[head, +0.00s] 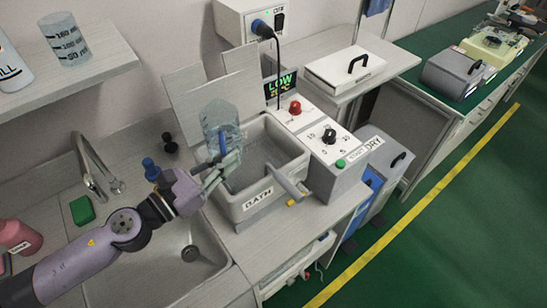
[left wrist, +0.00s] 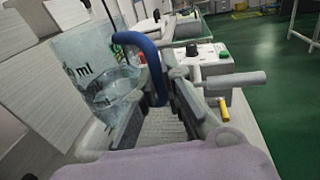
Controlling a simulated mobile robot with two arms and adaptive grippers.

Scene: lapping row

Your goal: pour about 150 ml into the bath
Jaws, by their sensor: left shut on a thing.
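My left gripper (head: 224,165) is shut on the blue handle of a clear jug (head: 219,120). The jug is held over the left part of the bath (head: 257,199), apart from its rim as far as I can tell. The jug also shows in the left wrist view (left wrist: 85,65), with "ml" print and what looks like clear liquid low inside. It looks close to upright; its exact tilt and fill level are unclear. The bath is an open grey tank labelled "BATH", with its lid (head: 190,97) raised behind. Its liquid level is hard to read. My right gripper is out of view.
A control panel (head: 325,140) with a "LOW" display (head: 281,85) adjoins the bath on the right. A grey lever and yellow-tipped tap (head: 292,201) stick out in front. The sink (head: 160,270) and faucet (head: 95,170) lie left. A shelf (head: 90,80) holds another clear beaker (head: 65,40).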

